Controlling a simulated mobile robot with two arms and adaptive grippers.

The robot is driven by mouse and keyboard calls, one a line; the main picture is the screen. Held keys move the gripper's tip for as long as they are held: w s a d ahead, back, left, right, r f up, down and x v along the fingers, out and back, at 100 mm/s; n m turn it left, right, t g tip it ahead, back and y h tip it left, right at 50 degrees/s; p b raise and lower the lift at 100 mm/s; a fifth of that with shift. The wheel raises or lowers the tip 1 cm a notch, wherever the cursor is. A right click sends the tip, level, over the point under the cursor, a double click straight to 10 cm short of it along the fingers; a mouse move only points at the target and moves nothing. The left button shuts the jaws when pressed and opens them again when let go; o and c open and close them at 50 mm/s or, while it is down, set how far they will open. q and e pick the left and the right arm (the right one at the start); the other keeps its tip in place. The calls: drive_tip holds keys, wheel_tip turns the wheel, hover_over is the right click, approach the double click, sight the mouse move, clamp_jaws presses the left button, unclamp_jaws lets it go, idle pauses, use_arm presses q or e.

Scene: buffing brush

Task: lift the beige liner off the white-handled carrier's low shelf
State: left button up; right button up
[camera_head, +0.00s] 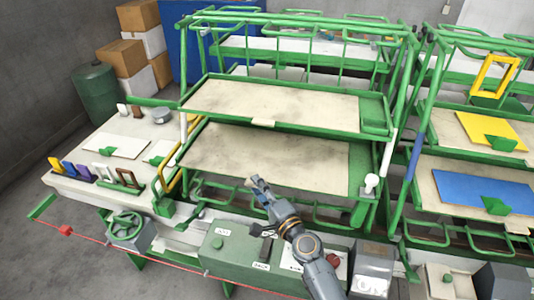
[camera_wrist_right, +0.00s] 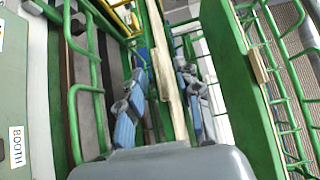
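The white-handled carrier (camera_head: 388,150) is a green two-level frame in the middle of the head view. Its low shelf holds a flat beige liner (camera_head: 265,155), and a similar beige liner (camera_head: 270,102) lies on the upper shelf. My right gripper (camera_head: 258,186) is at the low shelf's front edge, near a small beige tab (camera_head: 249,182). In the right wrist view, its two blue-grey fingers (camera_wrist_right: 165,95) stand apart on either side of a beige edge strip (camera_wrist_right: 169,80). Gaps show beside the strip; contact deeper in is hidden. My left gripper is not in view.
The upper shelf overhangs the low one closely. A green control box (camera_head: 225,245) stands in front. A second carrier with yellow (camera_head: 490,130) and blue (camera_head: 480,190) panels is at right. A white table (camera_head: 80,180) with small tools is at left.

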drive_tip(key=shift+w+a, duration=0.15)
drive_tip(key=shift+w, duration=0.1)
drive_tip(key=shift+s, duration=0.15)
drive_tip(key=shift+c, duration=1.4)
clamp_jaws()
drive_tip(key=shift+r, duration=0.15)
